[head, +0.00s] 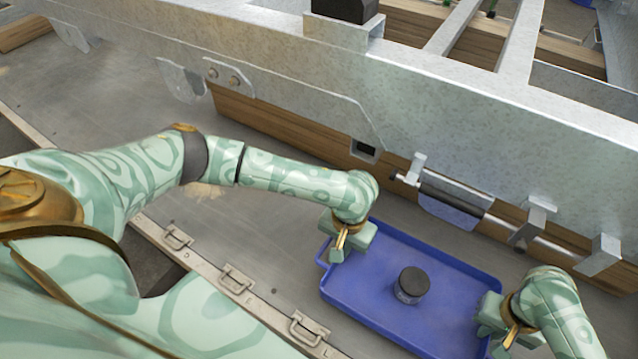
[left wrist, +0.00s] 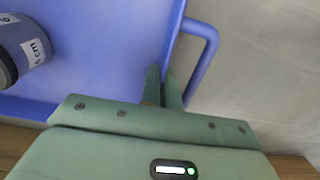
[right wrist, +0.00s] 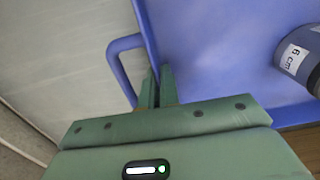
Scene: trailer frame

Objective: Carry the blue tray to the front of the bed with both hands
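The blue tray (head: 455,275) is at the lower right of the head view, over the grey trailer bed. A dark jar (head: 412,283) with a white label stands upright on it; the label reads 6 cm in the right wrist view (right wrist: 293,55). My left gripper (head: 340,243) is shut on the tray's left wall, with the handle loop (left wrist: 205,60) beside its fingers. My right gripper (head: 507,338) is shut on the opposite wall, beside the other handle (right wrist: 120,65). I cannot tell whether the tray touches the bed.
A galvanised steel side rail (head: 300,70) with wood below runs along the far side. A latch rod with brackets (head: 455,195) juts out behind the tray. Tie-down rings (head: 237,280) line the near edge. The bed (head: 215,225) left of the tray is clear.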

